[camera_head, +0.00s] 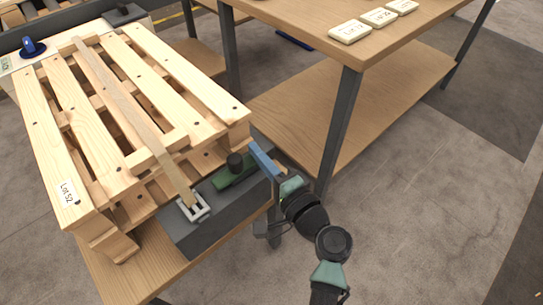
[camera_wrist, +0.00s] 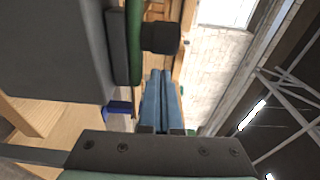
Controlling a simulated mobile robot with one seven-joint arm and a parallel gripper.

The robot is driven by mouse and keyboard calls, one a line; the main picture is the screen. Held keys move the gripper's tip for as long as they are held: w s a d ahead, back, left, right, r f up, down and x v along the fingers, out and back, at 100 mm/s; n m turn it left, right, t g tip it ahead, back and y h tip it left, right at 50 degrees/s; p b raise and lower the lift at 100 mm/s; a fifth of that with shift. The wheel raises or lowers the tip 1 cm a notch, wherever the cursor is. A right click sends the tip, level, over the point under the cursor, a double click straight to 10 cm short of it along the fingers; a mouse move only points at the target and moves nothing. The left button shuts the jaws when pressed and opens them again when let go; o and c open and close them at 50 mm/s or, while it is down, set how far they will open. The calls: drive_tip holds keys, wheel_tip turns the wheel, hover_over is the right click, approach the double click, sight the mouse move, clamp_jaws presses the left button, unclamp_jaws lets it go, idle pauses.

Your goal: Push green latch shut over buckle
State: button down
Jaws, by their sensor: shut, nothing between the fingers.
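The green latch (camera_head: 229,179) lies on top of a dark grey block, with a black knob (camera_head: 235,161) standing on it. The metal buckle (camera_head: 193,207), with the tan strap (camera_head: 130,115) in it, sits on the same block, left of the latch and apart from it. My gripper (camera_head: 254,147) has blue fingers, shut and empty, just right of the knob and latch. In the wrist view the shut fingers (camera_wrist: 160,76) point past the black knob (camera_wrist: 160,38) and the edge of the green latch (camera_wrist: 134,45). I cannot tell whether they touch. The buckle does not show there.
The dark grey block (camera_head: 190,238) is at the front edge of a wooden table, beside a slatted wooden pallet (camera_head: 95,150) labelled Lot 52. A wooden bench (camera_head: 300,42) with several lettered plates stands behind on the right. Open grey floor (camera_head: 430,200) lies to the right.

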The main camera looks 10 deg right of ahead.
sight(236, 166)
drive_tip(key=shift+s+a, duration=0.65)
drive_tip(key=shift+s, duration=0.1)
drive_tip(key=s+a, duration=0.1)
drive_tip(key=a, duration=0.1)
drive_tip(key=s+a, duration=0.2)
drive_tip(key=shift+s+a, duration=0.15)
drive_tip(key=shift+a, duration=0.15)
